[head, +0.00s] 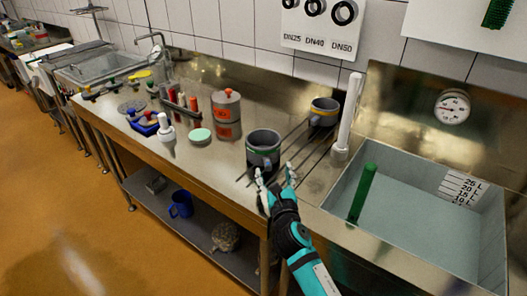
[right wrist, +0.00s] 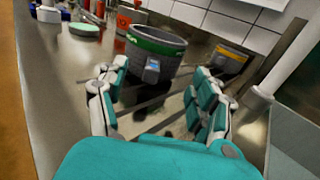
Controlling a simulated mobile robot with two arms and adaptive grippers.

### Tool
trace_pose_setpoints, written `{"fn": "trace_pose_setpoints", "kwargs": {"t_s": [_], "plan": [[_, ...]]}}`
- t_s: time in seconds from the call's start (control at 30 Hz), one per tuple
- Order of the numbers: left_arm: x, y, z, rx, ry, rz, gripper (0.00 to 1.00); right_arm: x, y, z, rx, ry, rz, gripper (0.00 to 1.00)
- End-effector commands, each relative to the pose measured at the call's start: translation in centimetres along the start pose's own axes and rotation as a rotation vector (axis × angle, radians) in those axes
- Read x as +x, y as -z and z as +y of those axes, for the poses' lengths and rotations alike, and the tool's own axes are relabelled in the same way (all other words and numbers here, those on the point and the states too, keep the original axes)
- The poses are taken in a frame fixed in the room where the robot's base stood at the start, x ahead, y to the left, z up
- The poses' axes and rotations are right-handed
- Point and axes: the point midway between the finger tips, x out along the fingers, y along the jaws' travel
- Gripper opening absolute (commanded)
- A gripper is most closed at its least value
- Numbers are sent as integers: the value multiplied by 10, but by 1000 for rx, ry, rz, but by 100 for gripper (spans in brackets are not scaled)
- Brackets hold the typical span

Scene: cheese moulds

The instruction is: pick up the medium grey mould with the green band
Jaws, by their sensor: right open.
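The medium grey mould with the green band (head: 263,150) stands upright on the steel counter, near the front edge. In the right wrist view the same mould (right wrist: 153,60) is straight ahead, its green band round the rim and a small blue-and-white label on its side. My right gripper (head: 276,177) is open and empty just in front of the mould, its fingers (right wrist: 158,98) spread apart on either side of the line to it. The fingertips appear short of the mould's wall. My left gripper is not in view.
A grey mould with a yellow band (head: 323,112) stands behind to the right. A white upright pipe (head: 347,115) and a water basin (head: 420,215) lie right. A grey canister with orange labels (head: 226,116) and a mint-green disc (head: 200,135) stand left. Bare counter surrounds the mould's left side.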

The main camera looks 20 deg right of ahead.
Motion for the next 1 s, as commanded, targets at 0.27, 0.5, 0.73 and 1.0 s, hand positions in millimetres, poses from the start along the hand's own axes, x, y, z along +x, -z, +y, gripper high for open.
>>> {"fn": "trace_pose_setpoints", "kwargs": {"t_s": [0.27,0.5,0.73,1.0], "plan": [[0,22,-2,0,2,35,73,22,2,2,3,1,1,67],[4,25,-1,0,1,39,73,56,9,8,3,1,0,67],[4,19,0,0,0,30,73,68,9,8,1,0,0,67],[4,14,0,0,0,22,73,67,9,8,1,0,0,50]]}}
